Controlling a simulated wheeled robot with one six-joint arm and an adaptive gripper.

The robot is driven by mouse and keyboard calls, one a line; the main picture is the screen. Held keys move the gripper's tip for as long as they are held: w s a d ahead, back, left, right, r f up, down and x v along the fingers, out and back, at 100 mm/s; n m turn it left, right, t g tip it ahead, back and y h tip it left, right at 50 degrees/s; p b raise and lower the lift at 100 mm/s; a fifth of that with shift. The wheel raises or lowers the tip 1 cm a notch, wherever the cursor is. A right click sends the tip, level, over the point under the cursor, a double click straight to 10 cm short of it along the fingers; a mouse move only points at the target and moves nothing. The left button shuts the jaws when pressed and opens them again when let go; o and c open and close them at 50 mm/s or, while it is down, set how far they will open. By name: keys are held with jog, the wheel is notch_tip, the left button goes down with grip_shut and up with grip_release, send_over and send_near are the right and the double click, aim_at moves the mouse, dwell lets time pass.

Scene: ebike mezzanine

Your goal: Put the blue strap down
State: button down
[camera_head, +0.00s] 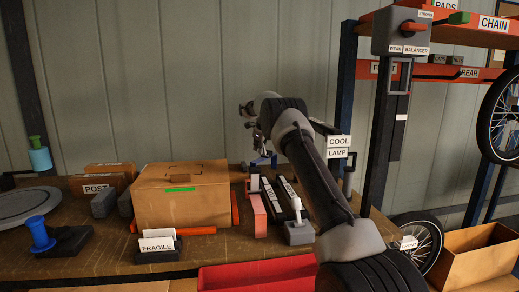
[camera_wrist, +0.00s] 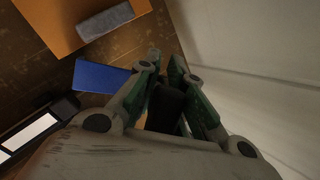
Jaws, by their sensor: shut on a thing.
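A flat blue piece, which looks like the blue strap (camera_wrist: 98,76), shows just left of the left finger. Its right end is hidden behind that finger, so its join to the held piece cannot be seen. In the head view the held piece is too small to make out.
The workbench (camera_head: 110,258) holds a cardboard box (camera_head: 182,196), a POST box (camera_head: 97,186), FRAGILE cards (camera_head: 157,244), a blue-handled tool (camera_head: 40,234) and a grey joystick (camera_head: 298,226). A red tray (camera_head: 258,273) is in front. A wall (camera_head: 190,80) stands close behind; a grey block (camera_wrist: 105,20) shows in the wrist view.

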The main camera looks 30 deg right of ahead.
jog(key=shift+f, duration=0.15)
jog(key=c, duration=1.5)
grip_release()
jog(key=shift+c, duration=0.2)
